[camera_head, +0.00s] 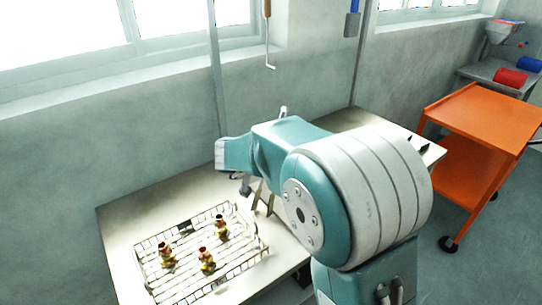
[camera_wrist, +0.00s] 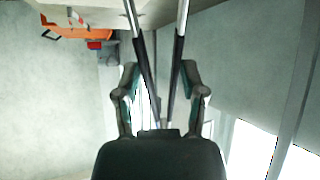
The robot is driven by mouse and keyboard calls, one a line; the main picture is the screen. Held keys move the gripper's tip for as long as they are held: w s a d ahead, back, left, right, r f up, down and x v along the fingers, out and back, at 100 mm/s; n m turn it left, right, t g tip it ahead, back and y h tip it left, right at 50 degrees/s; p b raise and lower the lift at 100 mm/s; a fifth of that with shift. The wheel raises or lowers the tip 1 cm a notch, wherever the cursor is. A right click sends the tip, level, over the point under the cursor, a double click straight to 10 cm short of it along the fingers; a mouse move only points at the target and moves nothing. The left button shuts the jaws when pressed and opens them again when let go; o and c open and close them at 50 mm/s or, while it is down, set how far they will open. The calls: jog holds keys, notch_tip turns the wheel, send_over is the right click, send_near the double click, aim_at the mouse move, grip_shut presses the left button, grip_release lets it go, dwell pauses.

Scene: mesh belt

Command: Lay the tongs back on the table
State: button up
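The tongs (camera_wrist: 148,75) show in the wrist view as two long bars, dark near my gripper and metal farther out, spread apart at the far end. My gripper (camera_wrist: 161,68) has one finger on each outer side of them and is shut on them. In the head view, the tongs (camera_head: 257,197) slant down below my gripper (camera_head: 246,185), over the pale table (camera_head: 122,212) just right of the wire rack. My arm hides part of them. I cannot tell whether their tips touch the table.
A wire mesh rack (camera_head: 150,285) with three small brown-and-green pieces (camera_head: 206,259) stands on the table's left part. Dark pointed objects (camera_head: 417,143) lie at the table's far right end. An orange cart (camera_head: 470,110) stands to the right. The wall and windows are behind.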

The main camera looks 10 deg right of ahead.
jog(key=shift+f, duration=0.5)
jog(key=o, duration=0.5)
jog(key=shift+o, duration=0.2)
jog(key=shift+r, duration=0.1)
